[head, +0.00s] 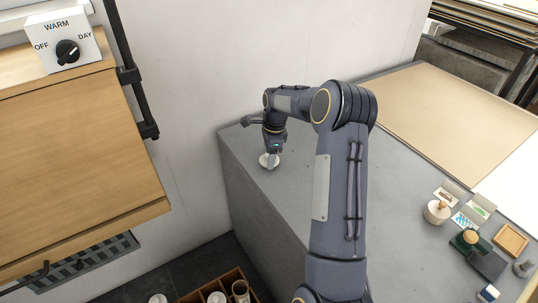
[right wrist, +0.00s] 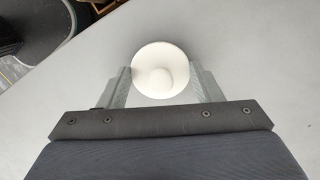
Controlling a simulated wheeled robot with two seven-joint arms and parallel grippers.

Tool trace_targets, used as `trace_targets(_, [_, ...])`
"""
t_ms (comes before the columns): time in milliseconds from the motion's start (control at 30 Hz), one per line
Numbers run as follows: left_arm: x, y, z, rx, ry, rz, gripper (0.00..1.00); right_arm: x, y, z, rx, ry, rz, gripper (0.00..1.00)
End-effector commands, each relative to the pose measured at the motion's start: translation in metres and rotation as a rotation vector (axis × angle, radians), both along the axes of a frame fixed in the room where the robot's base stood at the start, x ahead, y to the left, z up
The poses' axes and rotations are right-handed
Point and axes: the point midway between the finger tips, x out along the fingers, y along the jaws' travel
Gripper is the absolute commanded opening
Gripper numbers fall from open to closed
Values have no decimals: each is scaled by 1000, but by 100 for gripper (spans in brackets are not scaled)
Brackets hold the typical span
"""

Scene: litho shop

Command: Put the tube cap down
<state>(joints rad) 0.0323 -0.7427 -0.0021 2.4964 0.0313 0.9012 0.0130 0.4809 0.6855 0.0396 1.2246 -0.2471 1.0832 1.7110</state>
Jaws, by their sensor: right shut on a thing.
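The tube cap (right wrist: 164,58) is a white disc with a round knob, between the two fingers of my right gripper in the right wrist view. In the head view the cap (head: 264,161) shows as a small pale disc under my right gripper (head: 273,154). My right gripper is shut on it, pointing down at the far left part of the grey counter (head: 290,195). The cap is at or just above the counter top; I cannot tell if it touches. My left gripper is not in view.
The counter around the cap is bare. Its left edge is close by, with a wall behind. A wooden crate (head: 232,274) with white round things and a cup stands low at the bottom. A wooden cabinet (head: 75,165) is at left.

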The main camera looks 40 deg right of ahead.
Motion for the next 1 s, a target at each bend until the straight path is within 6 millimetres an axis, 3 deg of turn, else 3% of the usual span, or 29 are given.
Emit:
trace_targets(367, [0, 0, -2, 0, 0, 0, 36, 0, 1, -8, 0, -1, 0, 38])
trace_targets(400, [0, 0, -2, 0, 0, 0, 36, 0, 1, -8, 0, -1, 0, 62])
trace_targets(567, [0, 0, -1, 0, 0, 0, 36, 0, 1, -7, 0, -1, 0, 81])
trace_targets(833, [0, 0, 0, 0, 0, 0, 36, 0, 1, -6, 0, -1, 0, 81])
trace_targets(1000, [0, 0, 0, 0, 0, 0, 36, 0, -1, 10, -2, -5, -1, 81])
